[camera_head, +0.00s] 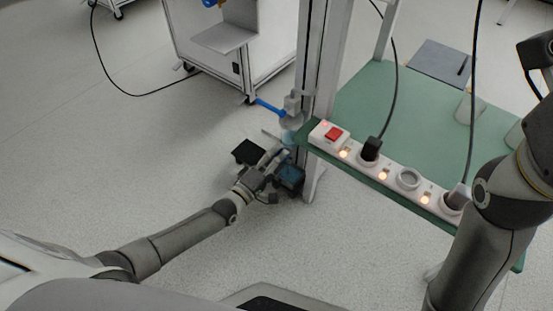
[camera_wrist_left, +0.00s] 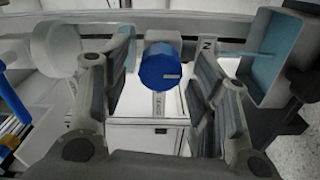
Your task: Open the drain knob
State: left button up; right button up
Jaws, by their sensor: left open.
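A blue round knob (camera_wrist_left: 159,66) with a small light mark on its face shows between my left fingers in the left wrist view. It sits on a pale fitting in front of a horizontal grey bar. My left gripper (camera_wrist_left: 162,62) is open, with one finger on each side of the knob and gaps visible. Whether the knob is level with the fingertips or beyond them I cannot tell. In the head view my left gripper (camera_head: 279,150) is low beside the table's post, and the knob is not clear there. My right arm is at the right edge; its gripper does not show clearly.
A green table (camera_head: 405,110) carries a white power strip (camera_head: 408,178) with a red switch along its near edge. A metal post (camera_head: 318,60) stands close to my left gripper. A white wheeled cabinet (camera_head: 270,65) is behind.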

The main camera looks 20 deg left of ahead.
pick_arm(q)
jog(key=v, duration=1.2)
dwell(0.5)
